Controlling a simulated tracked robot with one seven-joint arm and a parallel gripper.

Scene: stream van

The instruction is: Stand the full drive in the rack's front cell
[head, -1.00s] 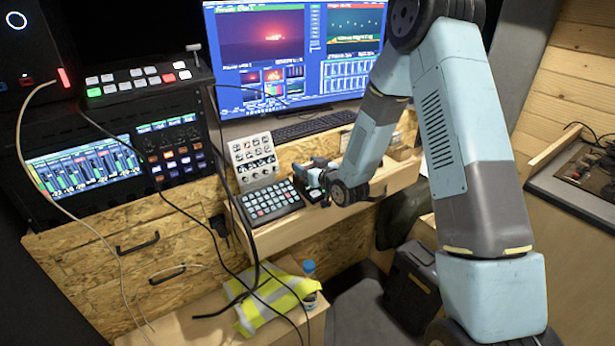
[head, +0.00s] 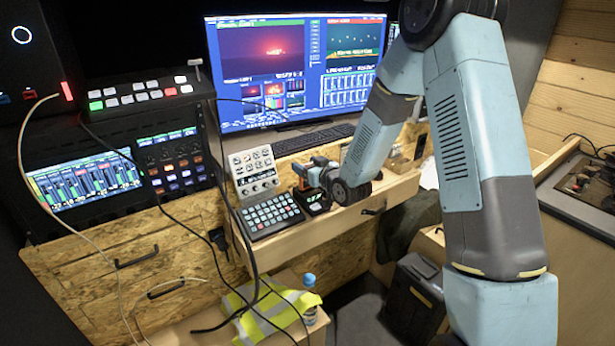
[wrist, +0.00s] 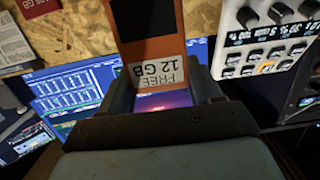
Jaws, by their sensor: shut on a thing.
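My gripper (wrist: 162,92) is shut on an orange drive (wrist: 150,45) with a dark panel. Its white label reads upside down "FREE 12 GB" in the wrist view. In the head view my gripper (head: 324,174) is small, above a black dock (head: 314,202) with a lit green display at the desk's front. The dock and the held drive look apart. Another red thing with a "GB" label (wrist: 38,7) shows cut off at the top left of the wrist view. I cannot make out the rack or its front cell.
A button keypad (head: 271,215) and a white knob panel (head: 253,171) stand left of the dock. The monitor (head: 292,72) and keyboard (head: 313,139) are behind. Black cables hang at the left.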

